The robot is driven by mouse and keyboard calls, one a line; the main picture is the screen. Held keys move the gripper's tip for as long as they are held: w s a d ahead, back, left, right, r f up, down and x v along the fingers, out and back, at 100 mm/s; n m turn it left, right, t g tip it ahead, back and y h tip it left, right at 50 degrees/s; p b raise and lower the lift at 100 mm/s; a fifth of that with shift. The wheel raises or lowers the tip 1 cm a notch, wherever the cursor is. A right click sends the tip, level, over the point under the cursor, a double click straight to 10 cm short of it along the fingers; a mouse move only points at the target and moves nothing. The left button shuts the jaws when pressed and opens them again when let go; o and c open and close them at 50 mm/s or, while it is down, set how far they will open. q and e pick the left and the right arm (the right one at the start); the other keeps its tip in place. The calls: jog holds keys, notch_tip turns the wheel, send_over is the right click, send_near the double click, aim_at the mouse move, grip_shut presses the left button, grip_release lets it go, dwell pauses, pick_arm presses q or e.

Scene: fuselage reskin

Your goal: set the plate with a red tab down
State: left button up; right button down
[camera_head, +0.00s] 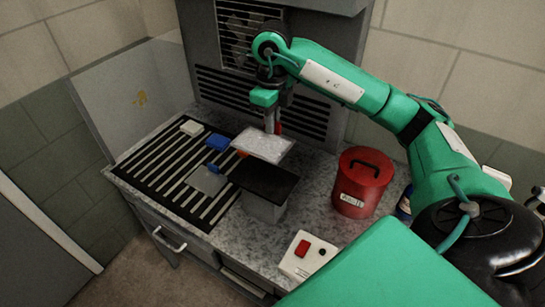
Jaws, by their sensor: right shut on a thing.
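The plate with a red tab (262,147) is a pale, speckled flat sheet, with its red tab (279,128) upright at its back edge. My right gripper (272,128) points down from above and is shut on the tab. The plate looks roughly level, just behind the black-topped grey block (265,181). I cannot tell whether it touches anything beneath. A bit of orange-red (242,153) shows at the plate's left edge; what it belongs to is mostly hidden. My left gripper is not in view.
A black-and-light slatted rack (160,168) on the speckled worktop holds a white block (191,128), a blue block (217,142) and a grey plate (206,181). A red lidded bin (362,190) stands right. A white box with a red button (308,256) is in front. A grey vented cabinet (300,108) stands behind.

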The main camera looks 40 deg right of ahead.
jog(key=p, duration=0.2)
send_over(272, 167)
notch_tip(272, 167, down, 8)
jog(key=shift+f, duration=0.15)
jog(key=shift+f+p, duration=0.6)
jog(key=shift+f, duration=1.4)
jog(key=shift+f, duration=0.1)
jog(key=shift+a+f+b, duration=0.1)
jog(key=shift+f+b, duration=0.05)
jog(key=shift+b, duration=0.15)
jog(key=c, duration=1.5)
grip_release()
